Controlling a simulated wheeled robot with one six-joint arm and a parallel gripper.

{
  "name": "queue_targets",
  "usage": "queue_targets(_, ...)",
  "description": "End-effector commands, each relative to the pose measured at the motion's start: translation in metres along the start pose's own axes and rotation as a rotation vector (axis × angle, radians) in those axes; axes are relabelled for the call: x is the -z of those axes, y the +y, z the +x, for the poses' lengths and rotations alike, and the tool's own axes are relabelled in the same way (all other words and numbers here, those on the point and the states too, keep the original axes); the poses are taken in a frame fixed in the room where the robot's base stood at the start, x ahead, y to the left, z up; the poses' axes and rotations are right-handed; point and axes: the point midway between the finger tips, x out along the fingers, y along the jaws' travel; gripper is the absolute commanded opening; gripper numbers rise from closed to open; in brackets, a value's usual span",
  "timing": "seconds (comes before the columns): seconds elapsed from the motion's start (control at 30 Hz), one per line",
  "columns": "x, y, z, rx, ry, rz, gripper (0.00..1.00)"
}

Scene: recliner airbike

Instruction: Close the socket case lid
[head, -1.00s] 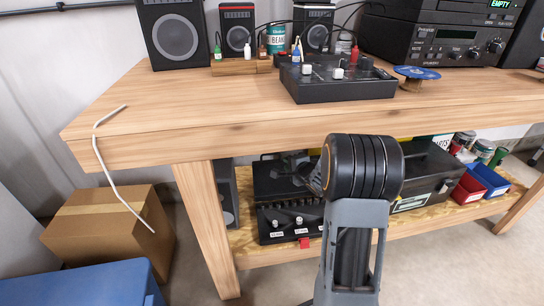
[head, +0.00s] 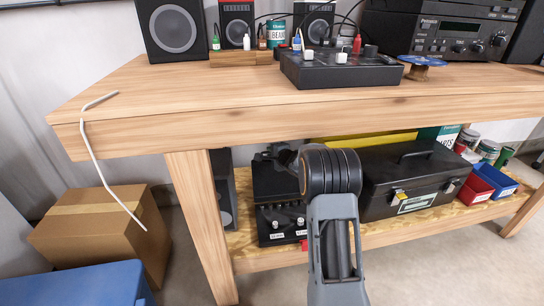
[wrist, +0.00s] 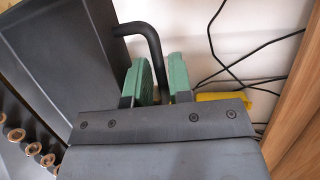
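The socket case (head: 283,222) is a black case on the lower shelf. Its dark lid (head: 272,180) stands raised behind the tray. In the wrist view, the lid (wrist: 45,60) is a dark panel at the left, with several brass-coloured sockets (wrist: 33,148) below it. A black bent bar (wrist: 152,42), seemingly the lid's handle, runs down between the green fingertips. My gripper (wrist: 162,80) has one finger on each side of this bar. I cannot tell whether they press on it. In the head view, my wrist mostly hides the fingers.
A black toolbox (head: 415,180) stands close to the right of my arm. Red (head: 472,189) and blue (head: 496,178) bins are further right. The wooden tabletop (head: 230,105) is overhead. Black cables (wrist: 240,70) and a yellow object (wrist: 225,104) lie beyond my fingers.

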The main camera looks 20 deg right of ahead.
Motion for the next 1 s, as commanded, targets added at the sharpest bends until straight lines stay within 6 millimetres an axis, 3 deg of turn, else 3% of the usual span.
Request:
queue_targets(0.4, 0.0001, 0.0000, 0.0058, -0.001, 0.001, -0.001, 0.20)
queue_targets(0.63, 0.0003, 0.0000, 0.0056, 0.000, 0.001, -0.001, 0.00)
queue_targets(1.0, 0.0004, 0.0002, 0.0054, -0.001, 0.001, -0.001, 0.00)
